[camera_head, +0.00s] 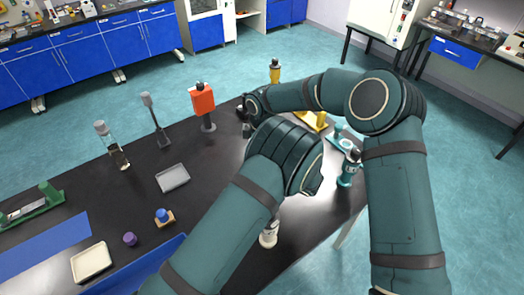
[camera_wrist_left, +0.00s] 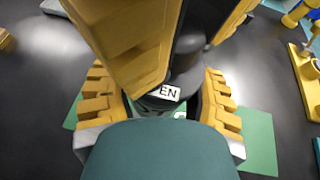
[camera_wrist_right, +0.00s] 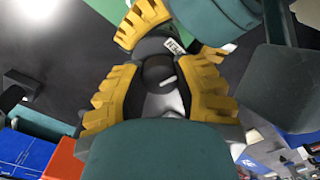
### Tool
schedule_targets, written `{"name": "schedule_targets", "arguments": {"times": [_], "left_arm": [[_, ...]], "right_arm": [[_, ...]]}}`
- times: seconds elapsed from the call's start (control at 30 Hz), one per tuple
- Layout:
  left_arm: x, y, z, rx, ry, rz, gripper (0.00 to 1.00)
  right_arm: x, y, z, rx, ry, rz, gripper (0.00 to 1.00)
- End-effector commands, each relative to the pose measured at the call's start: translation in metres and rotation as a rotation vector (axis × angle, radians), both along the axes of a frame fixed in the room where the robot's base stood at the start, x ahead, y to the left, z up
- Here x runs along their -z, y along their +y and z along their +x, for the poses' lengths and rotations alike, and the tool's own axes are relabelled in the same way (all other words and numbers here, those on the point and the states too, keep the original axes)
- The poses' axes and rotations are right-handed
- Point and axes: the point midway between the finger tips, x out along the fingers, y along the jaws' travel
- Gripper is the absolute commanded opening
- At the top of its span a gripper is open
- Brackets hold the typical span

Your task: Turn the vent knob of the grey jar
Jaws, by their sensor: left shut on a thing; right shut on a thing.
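The grey jar (camera_wrist_left: 185,78) is in the left wrist view, with a white label reading "EN" in part. My left gripper (camera_wrist_left: 160,100) is shut around the jar body. The dark vent knob (camera_wrist_right: 158,72) shows in the right wrist view, with a short white mark on it. My right gripper (camera_wrist_right: 157,92) is shut on the knob, one finger at each side. Its yellow fingers also cross the top of the left wrist view. In the head view my arms hide the jar, the knob and both grippers' fingertips.
A green mat (camera_wrist_left: 258,142) lies under the jar. An orange-headed stand (camera_head: 203,100), a yellow-topped stand (camera_head: 275,70) and a teal device (camera_head: 348,168) stand close around my arms. A grey tray (camera_head: 172,178) and a cream tray (camera_head: 91,263) lie to the left.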

Motion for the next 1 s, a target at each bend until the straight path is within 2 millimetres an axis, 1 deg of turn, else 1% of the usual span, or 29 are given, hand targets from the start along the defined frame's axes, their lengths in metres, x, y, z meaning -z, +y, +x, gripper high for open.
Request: {"name": "schedule_targets", "arguments": {"times": [0.1, 0.33, 0.87, 0.9, 0.97, 1.0], "left_arm": [[-0.0011, -0.0002, 0.0004, 0.0, -0.002, 0.001, 0.16], [-0.0013, -0.0002, 0.0003, -0.001, -0.003, 0.0, 0.16], [-0.0014, -0.0002, 0.0004, -0.001, -0.003, 0.001, 0.16], [-0.0014, -0.0002, 0.0004, -0.001, -0.003, 0.001, 0.16], [-0.0014, -0.0002, 0.0004, -0.001, -0.003, 0.001, 0.16], [-0.0012, -0.0001, 0.0003, -0.001, -0.003, 0.001, 0.16]], "right_arm": [[0.0008, -0.0005, 0.0001, -0.061, 0.0, -0.001, 0.0], [0.0009, -0.0005, 0.0001, -0.133, 0.001, -0.001, 0.0], [0.0011, -0.0006, 0.0001, -0.153, 0.001, -0.001, 0.0], [0.0011, -0.0006, 0.0001, -0.153, 0.001, -0.001, 0.42], [0.001, -0.0006, 0.0001, -0.153, 0.001, -0.001, 0.64], [0.001, -0.0006, 0.0, -0.153, 0.001, -0.001, 0.66]]}}
